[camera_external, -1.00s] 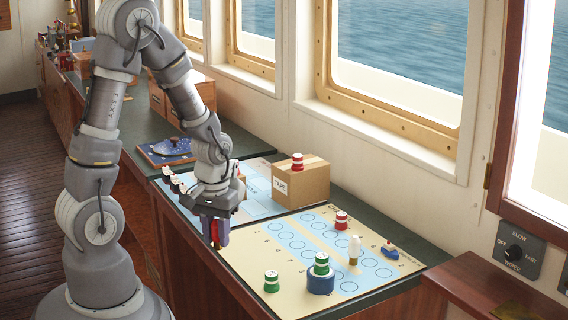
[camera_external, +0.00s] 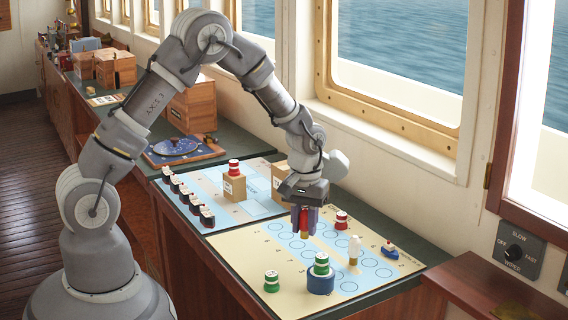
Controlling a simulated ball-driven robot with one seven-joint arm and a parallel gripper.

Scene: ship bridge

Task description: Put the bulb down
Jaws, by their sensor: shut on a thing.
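My gripper (camera_external: 306,224) is shut on a slim red thing with a brass-coloured lower end, which looks like a bulb (camera_external: 304,235). The fingers hide most of it. It is held upright over the upper part of the cream chart (camera_external: 235,250), close above a row of printed blue circles. I cannot tell if its base touches the chart. A white bulb (camera_external: 355,246) with a brass base stands upright on the same chart, to the right of my gripper.
A red-and-white buoy (camera_external: 341,220) and a small blue boat (camera_external: 389,251) stand right of my gripper. A green buoy (camera_external: 271,282) and a blue drum (camera_external: 320,284) with a green-and-white piece on top stand nearer. A cardboard box (camera_external: 280,183) is partly hidden behind my arm.

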